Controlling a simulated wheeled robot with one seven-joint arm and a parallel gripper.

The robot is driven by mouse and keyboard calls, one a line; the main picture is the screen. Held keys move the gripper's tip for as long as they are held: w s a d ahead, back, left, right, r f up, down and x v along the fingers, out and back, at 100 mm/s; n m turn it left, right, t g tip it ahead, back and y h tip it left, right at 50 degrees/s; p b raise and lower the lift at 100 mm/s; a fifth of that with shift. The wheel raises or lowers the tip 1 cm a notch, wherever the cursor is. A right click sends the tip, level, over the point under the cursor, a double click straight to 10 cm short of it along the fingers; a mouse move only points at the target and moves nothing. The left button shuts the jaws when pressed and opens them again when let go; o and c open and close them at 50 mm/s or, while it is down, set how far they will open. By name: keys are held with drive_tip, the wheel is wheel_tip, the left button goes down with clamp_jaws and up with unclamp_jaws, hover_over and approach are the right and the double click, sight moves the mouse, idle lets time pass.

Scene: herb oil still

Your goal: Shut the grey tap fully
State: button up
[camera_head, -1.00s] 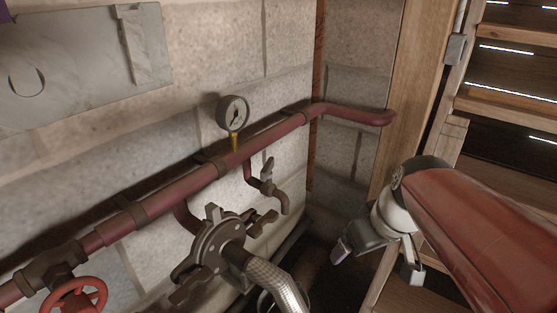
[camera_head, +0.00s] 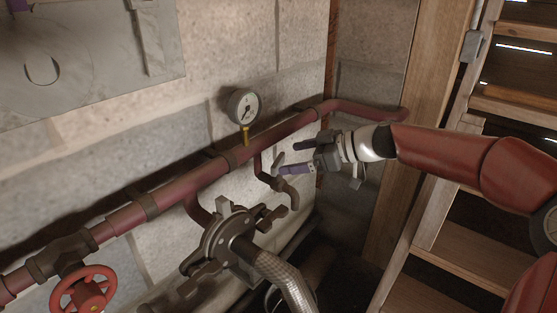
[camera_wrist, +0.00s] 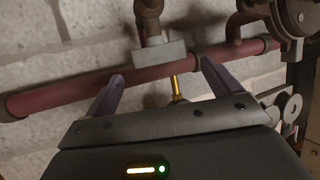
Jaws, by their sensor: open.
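The grey tap (camera_head: 284,186) hangs on a short branch below the red pipe, with its lever (camera_head: 278,160) standing up at an angle in the head view. My gripper (camera_head: 296,157) is open, with its purple-grey fingers reaching in from the right, close to the lever. In the wrist view my gripper (camera_wrist: 161,72) has a finger on each side, with the grey lever (camera_wrist: 160,53) showing between and beyond the fingertips. I see no clear contact. In the head view the fingers and gripper body partly cover the area around the tap.
A red pipe (camera_head: 186,180) runs along the stone wall. A pressure gauge (camera_head: 243,106) on a brass stem stands left of the tap. A clamped flange (camera_head: 229,236) with a braided hose is below left. A red handwheel (camera_head: 83,291) is lower left. A wooden ladder (camera_head: 447,190) stands right.

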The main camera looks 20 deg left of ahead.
sight(281, 161)
drive_tip(key=x, duration=0.5)
drive_tip(key=shift+a+f, duration=0.1)
drive_tip(key=shift+a, duration=0.1)
drive_tip(key=c, duration=1)
drive_tip(key=shift+o, duration=0.2)
drive_tip(key=shift+f+t+b, duration=0.3)
drive_tip(key=shift+b, duration=0.5)
drive_tip(key=m+t+b, duration=0.1)
drive_tip(key=b, duration=0.2)
drive_tip(key=shift+f, duration=0.15)
drive_tip(key=m+t+b, duration=0.2)
drive_tip(key=b, duration=0.2)
drive_tip(key=shift+h, duration=0.4)
drive_tip(key=shift+m+t+b, duration=0.6)
drive_tip(key=shift+b, duration=0.5)
drive_tip(key=shift+r+h, duration=0.3)
drive_tip(key=shift+r, duration=0.1)
